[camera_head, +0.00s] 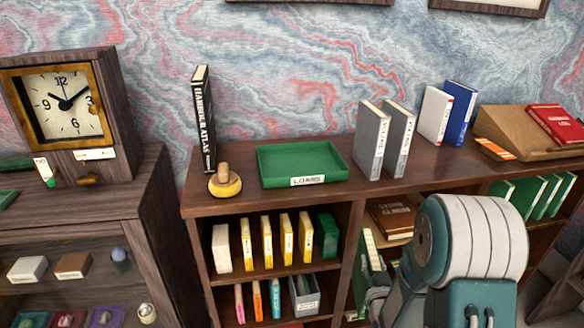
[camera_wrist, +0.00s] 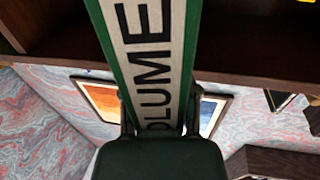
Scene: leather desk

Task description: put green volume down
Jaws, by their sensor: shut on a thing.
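The green volume (camera_wrist: 150,40) fills the top middle of the wrist view. It has green edges and a pale spine label with large dark letters reading "OLUME". My gripper (camera_wrist: 160,112) is shut on its near end, with one dark finger on each side. The far end of the volume runs out of the picture, in front of a dark brown wooden shelf (camera_wrist: 250,50). In the head view my arm covers part of the bookcase's lower middle, and I cannot clearly make out the gripper or the held volume there.
The bookcase top (camera_head: 330,195) carries a black book (camera_head: 204,120), a yellow round object (camera_head: 225,184), a green tray (camera_head: 300,163), grey books (camera_head: 371,140) and a wooden stand (camera_head: 510,130). Several green books (camera_head: 532,196) stand on the right shelf. A clock (camera_head: 65,105) stands left.

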